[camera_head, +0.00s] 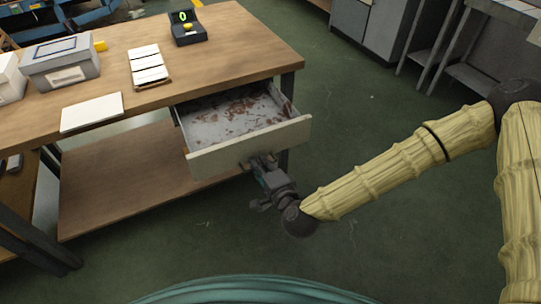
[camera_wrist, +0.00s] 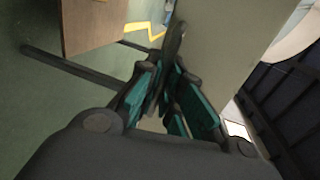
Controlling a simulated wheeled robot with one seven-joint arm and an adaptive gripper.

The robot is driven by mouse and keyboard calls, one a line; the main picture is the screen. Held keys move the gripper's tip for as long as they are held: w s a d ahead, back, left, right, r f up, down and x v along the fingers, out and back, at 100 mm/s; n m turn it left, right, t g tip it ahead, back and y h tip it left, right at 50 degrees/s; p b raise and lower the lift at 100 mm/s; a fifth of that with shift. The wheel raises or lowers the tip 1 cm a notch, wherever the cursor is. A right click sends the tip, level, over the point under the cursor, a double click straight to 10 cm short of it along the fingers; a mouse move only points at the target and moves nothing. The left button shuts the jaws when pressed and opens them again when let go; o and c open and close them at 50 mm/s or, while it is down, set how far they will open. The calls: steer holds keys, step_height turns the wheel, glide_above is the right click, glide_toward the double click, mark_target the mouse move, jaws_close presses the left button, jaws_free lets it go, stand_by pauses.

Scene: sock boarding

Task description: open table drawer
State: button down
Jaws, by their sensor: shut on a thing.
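The table drawer (camera_head: 235,115) stands pulled out from under the right end of the wooden table (camera_head: 210,55). Its pale front panel (camera_head: 225,152) faces me, and its inside shows grey with reddish-brown stains. My gripper (camera_head: 262,165) is at the lower middle of this front panel, shut on the drawer handle. The handle is mostly hidden by the fingers in the head view. In the wrist view my teal-padded fingers (camera_wrist: 167,95) close around a dark handle piece (camera_wrist: 174,42) beside the pale drawer front (camera_wrist: 220,45).
On the tabletop are a grey box (camera_head: 62,68), a white board (camera_head: 92,111), a stack of white cards (camera_head: 148,66) and a dark device with a green display (camera_head: 187,28). A lower wooden shelf (camera_head: 130,180) lies below. Green floor is free at the right.

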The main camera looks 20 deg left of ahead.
steer(key=shift+s+d, duration=0.1)
steer(key=shift+s, duration=0.1)
steer(key=c, duration=1.8)
jaws_free()
steer(key=shift+c, duration=0.2)
steer(key=shift+d, duration=0.1)
steer(key=v, duration=1.1)
steer(key=shift+s+d, duration=0.25)
steer(key=shift+s, duration=0.1)
